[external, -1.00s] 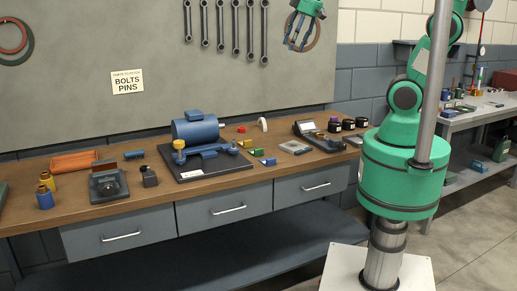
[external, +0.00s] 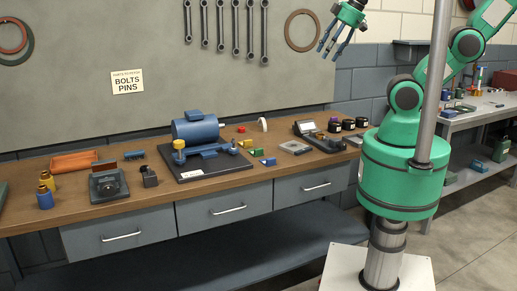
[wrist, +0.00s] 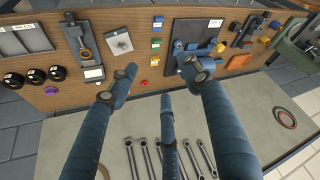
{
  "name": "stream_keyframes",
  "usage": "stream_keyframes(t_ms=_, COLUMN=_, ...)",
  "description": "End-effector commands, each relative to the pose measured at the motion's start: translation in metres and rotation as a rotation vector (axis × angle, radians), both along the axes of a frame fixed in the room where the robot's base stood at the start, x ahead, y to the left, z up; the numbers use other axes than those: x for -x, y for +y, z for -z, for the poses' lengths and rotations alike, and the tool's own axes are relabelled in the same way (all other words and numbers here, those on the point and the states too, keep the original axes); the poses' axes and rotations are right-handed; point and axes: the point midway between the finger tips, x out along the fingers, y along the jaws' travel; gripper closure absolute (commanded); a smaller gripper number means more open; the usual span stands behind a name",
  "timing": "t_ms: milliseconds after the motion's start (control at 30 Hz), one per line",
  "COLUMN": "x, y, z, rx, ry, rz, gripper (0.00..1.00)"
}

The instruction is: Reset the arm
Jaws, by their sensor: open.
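My gripper (external: 338,34) is green with blue fingers. In the external view it is raised high in front of the wall panel, well above the bench, to the right of the hanging wrenches. Its fingers (wrist: 166,110) are spread apart in the wrist view, with nothing held between them. My green arm (external: 405,95) rises from its round base at the right. The blue motor-like casing (external: 196,130) sits on a dark plate (external: 212,169) on the bench, far below the gripper. It also shows in the wrist view (wrist: 203,48), partly covered by a finger.
The wooden bench (external: 255,177) holds an orange tray (external: 74,161), small coloured blocks, a scale-like device (external: 307,128) and dark jars (external: 348,124). Several wrenches (external: 236,30) and a ring (external: 301,13) are on the panel (external: 90,60). A grey pole (external: 436,80) stands before my arm.

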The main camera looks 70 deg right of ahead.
Motion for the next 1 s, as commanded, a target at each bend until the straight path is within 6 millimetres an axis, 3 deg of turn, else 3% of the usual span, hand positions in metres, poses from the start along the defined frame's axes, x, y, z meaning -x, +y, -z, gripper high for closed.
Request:
stream_keyframes(t_ms=267, x=0.000, y=0.000, z=0.004, rx=0.000, ry=0.000, rz=0.000, gripper=0.51)
stream_keyframes(t_ms=633, x=0.000, y=0.000, z=0.039, rx=0.000, ry=0.000, rz=-0.001, gripper=0.51)
stream_keyframes(t_ms=1000, x=-0.001, y=0.000, z=0.039, rx=0.000, ry=0.000, rz=-0.001, gripper=0.51)
